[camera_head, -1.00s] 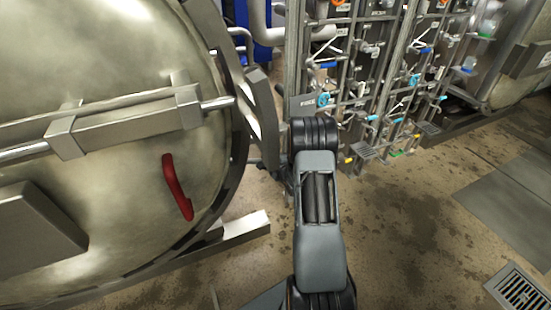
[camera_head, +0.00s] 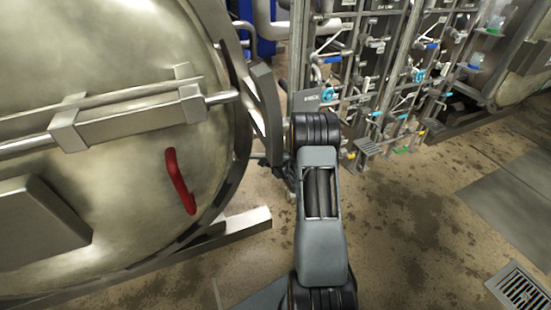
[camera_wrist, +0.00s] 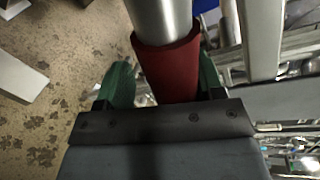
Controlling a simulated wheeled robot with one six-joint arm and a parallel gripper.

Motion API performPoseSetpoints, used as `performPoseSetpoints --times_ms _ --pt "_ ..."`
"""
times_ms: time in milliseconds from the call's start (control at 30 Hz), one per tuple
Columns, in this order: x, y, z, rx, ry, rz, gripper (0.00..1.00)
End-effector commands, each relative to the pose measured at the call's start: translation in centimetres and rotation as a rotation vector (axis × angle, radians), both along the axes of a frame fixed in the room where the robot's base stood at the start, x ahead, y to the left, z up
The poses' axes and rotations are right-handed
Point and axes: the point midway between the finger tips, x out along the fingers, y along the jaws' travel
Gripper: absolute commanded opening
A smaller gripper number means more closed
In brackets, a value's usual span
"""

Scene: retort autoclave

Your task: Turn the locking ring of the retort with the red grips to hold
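The retort's large round steel door (camera_head: 110,100) fills the left of the head view, with the locking ring (camera_head: 236,75) around its rim. A red handle (camera_head: 180,180) is on the door face. In the wrist view a red grip (camera_wrist: 170,65) on a steel bar (camera_wrist: 160,18) lies between the green fingers of my gripper (camera_wrist: 165,85). The right finger is close against the grip; a gap shows beside the left finger. In the head view my arm hides the gripper and this grip.
A rack of pipes and valves (camera_head: 385,75) stands close behind and right of my arm. A steel beam (camera_head: 235,228) juts out low under the door. The floor at the right is clear, with a drain grate (camera_head: 520,287).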

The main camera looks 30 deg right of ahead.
Motion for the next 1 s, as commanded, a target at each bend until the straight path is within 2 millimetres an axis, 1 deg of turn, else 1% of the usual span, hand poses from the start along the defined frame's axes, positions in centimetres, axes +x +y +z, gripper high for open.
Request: performPoseSetpoints --times_ms 167,267,500,700,833,1000 --pt "-1.3 0.0 0.2 0.003 0.004 -0.003 0.58" --pt "-2.9 0.1 0.6 0.003 0.005 -0.005 0.58" --pt "-7.8 0.6 1.6 0.003 0.004 -0.003 0.58" --pt "-11.0 1.0 2.3 0.002 0.001 -0.001 0.58" --pt "-12.5 1.1 2.5 0.001 0.000 0.001 0.58" --pt "-13.4 1.3 2.6 0.001 0.001 0.003 0.58"
